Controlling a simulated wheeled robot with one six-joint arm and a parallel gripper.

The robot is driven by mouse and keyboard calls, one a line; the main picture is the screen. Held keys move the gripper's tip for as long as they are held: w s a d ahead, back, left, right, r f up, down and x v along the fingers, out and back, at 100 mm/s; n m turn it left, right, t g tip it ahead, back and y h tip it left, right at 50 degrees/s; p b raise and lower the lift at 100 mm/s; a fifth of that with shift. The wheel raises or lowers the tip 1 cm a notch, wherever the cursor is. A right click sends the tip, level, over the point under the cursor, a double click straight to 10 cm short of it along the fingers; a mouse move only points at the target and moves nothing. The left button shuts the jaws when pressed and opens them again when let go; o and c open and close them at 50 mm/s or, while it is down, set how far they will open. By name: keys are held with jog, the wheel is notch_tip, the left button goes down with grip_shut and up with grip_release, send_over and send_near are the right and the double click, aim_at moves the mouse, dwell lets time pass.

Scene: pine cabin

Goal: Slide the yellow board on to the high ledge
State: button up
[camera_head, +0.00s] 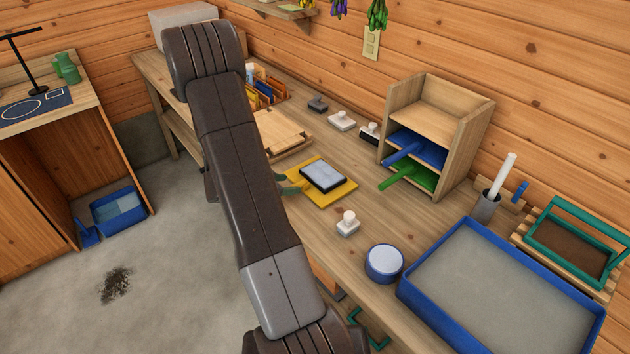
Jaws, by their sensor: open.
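The yellow board (325,197) lies flat on the workbench, with a dark-edged pad with a pale blue-grey top (323,177) resting on it. Its handle end points left, toward my arm. My gripper (289,184) is mostly hidden behind my arm; two greenish fingertips show at the handle end, apart and open. I cannot tell whether they touch it. The high ledge (432,112) is the upper shelf of a small wooden rack; its visible part is bare. A blue board (422,150) and a green board (415,175) occupy the shelves below, handles sticking out.
A white-knobbed stamp (348,224) and a round blue tin (384,263) stand in front of the yellow board. Stamps (341,121) stand behind it. A large blue tray (480,330) fills the right. Bare bench lies between board and rack.

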aim_at(298, 183)
jog(key=shift+p+x, duration=0.75)
jog(key=shift+x, duration=2.2)
jog(key=shift+w+r, duration=0.1)
jog(key=shift+w, duration=0.05)
grip_shut()
